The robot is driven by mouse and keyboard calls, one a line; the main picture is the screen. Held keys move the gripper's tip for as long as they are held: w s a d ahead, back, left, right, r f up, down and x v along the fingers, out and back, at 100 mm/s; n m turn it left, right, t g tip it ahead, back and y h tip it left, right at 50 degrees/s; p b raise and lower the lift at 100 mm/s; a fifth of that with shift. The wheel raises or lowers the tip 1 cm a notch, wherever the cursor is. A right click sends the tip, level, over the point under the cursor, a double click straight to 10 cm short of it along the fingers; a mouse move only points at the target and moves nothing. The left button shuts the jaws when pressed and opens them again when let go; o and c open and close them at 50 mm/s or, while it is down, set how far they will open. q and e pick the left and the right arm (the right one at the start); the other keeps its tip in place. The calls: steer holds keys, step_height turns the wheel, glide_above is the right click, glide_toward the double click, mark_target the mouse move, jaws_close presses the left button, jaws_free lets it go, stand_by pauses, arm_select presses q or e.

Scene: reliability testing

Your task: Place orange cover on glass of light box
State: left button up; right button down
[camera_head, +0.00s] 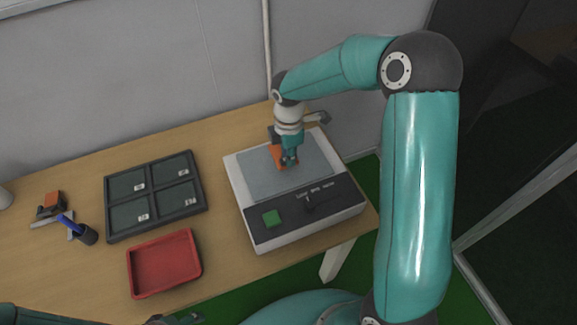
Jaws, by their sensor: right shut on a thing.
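The light box (240,205) is a white case with a grey glass (250,176) on top and a dark front panel with a green button. The orange cover (277,153) is at the back middle of the glass, partly hidden by my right gripper. My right gripper (289,162) points down over the glass and is shut on the orange cover. I cannot tell whether the cover touches the glass. My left gripper (176,319) shows only in part at the bottom edge, away from the light box, and its jaw state is unclear.
A dark tray with four compartments (155,192) and a red tray (135,281) lie left of the light box. A wall is behind the table.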

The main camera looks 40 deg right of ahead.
step_height(320, 180, down, 4)
steer(key=shift+r+b, duration=0.15)
steer(key=shift+b, duration=0.85)
steer(key=shift+r, duration=0.15)
steer(key=c, duration=1.1)
jaws_free()
steer(key=shift+c, duration=0.2)
step_height(320, 180, up, 12)
steer(key=p, duration=0.9)
